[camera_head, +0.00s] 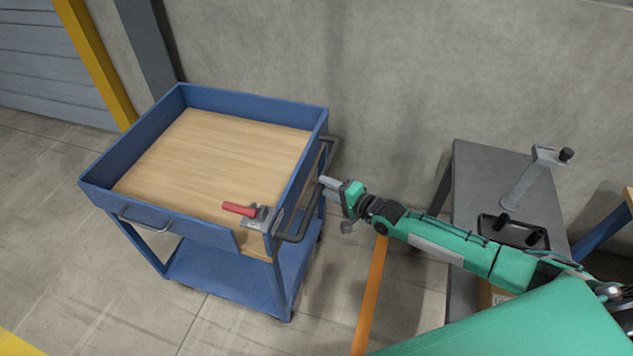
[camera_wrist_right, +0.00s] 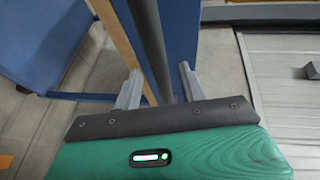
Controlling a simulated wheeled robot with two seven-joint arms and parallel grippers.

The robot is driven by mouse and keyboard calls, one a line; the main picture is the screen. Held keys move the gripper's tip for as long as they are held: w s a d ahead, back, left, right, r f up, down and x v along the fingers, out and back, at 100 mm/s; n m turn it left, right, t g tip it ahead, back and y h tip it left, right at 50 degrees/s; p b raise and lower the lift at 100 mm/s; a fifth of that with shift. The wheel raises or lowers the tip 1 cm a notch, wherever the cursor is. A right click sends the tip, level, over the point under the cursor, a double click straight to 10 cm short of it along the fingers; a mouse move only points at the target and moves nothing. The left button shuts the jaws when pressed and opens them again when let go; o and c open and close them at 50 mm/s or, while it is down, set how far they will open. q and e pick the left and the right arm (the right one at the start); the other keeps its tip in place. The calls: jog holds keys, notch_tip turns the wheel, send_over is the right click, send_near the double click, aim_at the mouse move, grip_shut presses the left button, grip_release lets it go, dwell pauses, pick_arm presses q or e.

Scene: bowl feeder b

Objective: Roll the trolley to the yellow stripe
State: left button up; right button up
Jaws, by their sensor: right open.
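The blue trolley (camera_head: 140,208) stands by the wall with a wooden top deck and a lower shelf. A dark push handle (camera_head: 303,222) runs along its right side. My right gripper (camera_head: 330,188) is at this handle, open. In the right wrist view the dark handle bar (camera_wrist_right: 151,45) passes between the two open fingers (camera_wrist_right: 160,85); I cannot tell whether they touch it. A yellow stripe (camera_head: 16,345) shows on the floor at the bottom left corner. My left gripper is out of view.
A red-handled clamp (camera_head: 246,211) sits at the trolley's near right corner. An orange floor stripe (camera_head: 370,300) lies between the trolley and a grey bench (camera_head: 480,185) with a black tray (camera_head: 513,231). A yellow post (camera_head: 98,62) stands behind. The floor at front left is clear.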

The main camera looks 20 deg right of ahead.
jog(key=shift+x, duration=2.45)
grip_shut()
